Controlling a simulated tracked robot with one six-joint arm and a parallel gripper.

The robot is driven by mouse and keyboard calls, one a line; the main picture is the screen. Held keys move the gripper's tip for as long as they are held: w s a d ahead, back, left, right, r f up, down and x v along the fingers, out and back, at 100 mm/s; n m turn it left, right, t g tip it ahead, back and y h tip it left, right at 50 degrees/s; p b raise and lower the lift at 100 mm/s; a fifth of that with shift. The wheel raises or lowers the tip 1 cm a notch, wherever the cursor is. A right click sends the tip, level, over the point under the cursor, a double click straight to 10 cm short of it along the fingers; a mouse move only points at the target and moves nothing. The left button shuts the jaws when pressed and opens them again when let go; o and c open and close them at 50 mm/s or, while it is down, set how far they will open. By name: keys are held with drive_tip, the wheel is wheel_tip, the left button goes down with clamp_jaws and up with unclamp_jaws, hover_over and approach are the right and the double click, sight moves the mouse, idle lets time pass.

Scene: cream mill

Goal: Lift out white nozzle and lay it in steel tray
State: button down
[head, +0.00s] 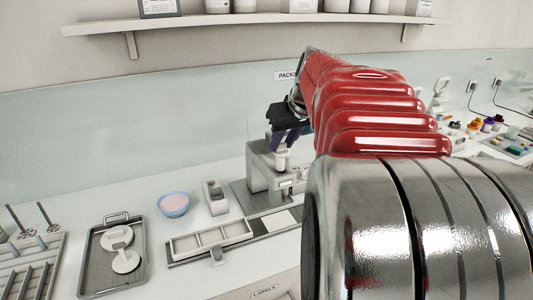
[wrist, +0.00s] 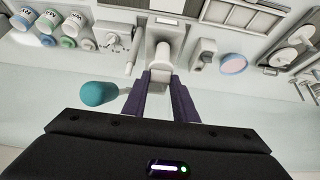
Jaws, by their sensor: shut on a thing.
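My gripper (head: 288,137) has purple fingers and is over the grey machine at the back of the counter. It is shut on the white nozzle (head: 281,159), a pale upright piece below the fingertips. In the wrist view the fingers (wrist: 162,82) close around a white part in front of the machine. I cannot tell whether the nozzle's lower end is clear of the machine (head: 258,172). The steel tray (head: 97,268) lies at the front left, with white round parts in it; it also shows at the right of the wrist view (wrist: 312,62).
A blue bowl (head: 174,205) with pink contents and a small grey device (head: 215,198) stand between tray and machine. A compartmented rack (head: 180,251) lies in front. A teal bottle-like thing (wrist: 98,93) and lidded jars (wrist: 48,20) are left in the wrist view. A shelf (head: 250,22) runs above.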

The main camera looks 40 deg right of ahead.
sight(282, 152)
drive_tip(key=shift+r, duration=2.1)
wheel_tip(282, 152, up, 7)
drive_tip(key=shift+s, duration=0.1)
idle(0.4)
